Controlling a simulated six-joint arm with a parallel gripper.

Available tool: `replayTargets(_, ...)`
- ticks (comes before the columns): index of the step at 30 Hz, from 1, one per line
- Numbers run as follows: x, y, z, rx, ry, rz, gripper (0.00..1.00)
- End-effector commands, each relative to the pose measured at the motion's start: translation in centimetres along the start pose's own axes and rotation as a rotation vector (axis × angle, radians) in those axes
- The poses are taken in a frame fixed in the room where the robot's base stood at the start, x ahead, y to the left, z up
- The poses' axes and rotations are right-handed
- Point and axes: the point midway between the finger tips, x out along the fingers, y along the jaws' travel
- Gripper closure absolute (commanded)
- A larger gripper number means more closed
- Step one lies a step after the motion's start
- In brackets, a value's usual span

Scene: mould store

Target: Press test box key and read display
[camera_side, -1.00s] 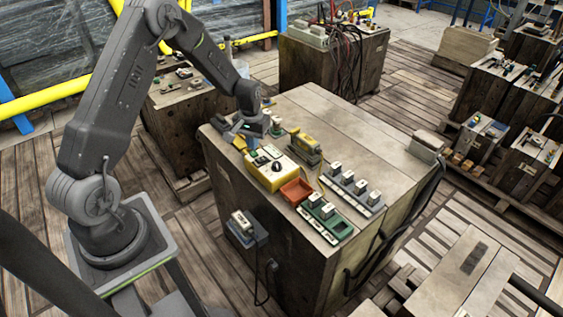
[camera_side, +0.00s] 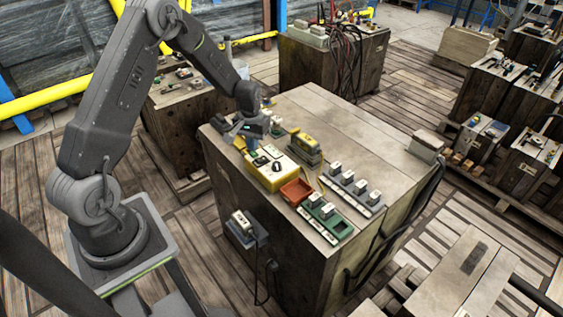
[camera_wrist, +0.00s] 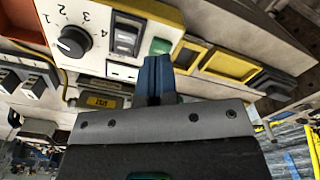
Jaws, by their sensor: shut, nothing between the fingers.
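The yellow test box (camera_side: 268,177) with a pale top stands on the near left part of the wooden block. In the wrist view its panel (camera_wrist: 88,16) shows a black knob (camera_wrist: 73,41) with numbers around it, a grey switch-like part (camera_wrist: 126,36), a small pale window (camera_wrist: 122,71) and a green key (camera_wrist: 160,46). No reading is legible. My gripper (camera_side: 240,144) is over the box's far left end, shut and empty. In the wrist view its blue fingertips (camera_wrist: 157,61) are close by the green key; I cannot tell whether they touch it.
An orange-red tray (camera_side: 296,191), a green holder (camera_side: 326,222) and a grey rack (camera_side: 353,191) with small modules stand right of the box. A yellow-topped device (camera_side: 306,146) sits behind it.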

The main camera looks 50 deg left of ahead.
Motion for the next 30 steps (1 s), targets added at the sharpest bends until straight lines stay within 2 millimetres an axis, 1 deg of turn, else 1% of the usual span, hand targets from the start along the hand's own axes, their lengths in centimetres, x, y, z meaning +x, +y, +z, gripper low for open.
replayTargets(30, 1.5, 0.0, 0.0, 0.000, 0.000, 0.000, 1.00)
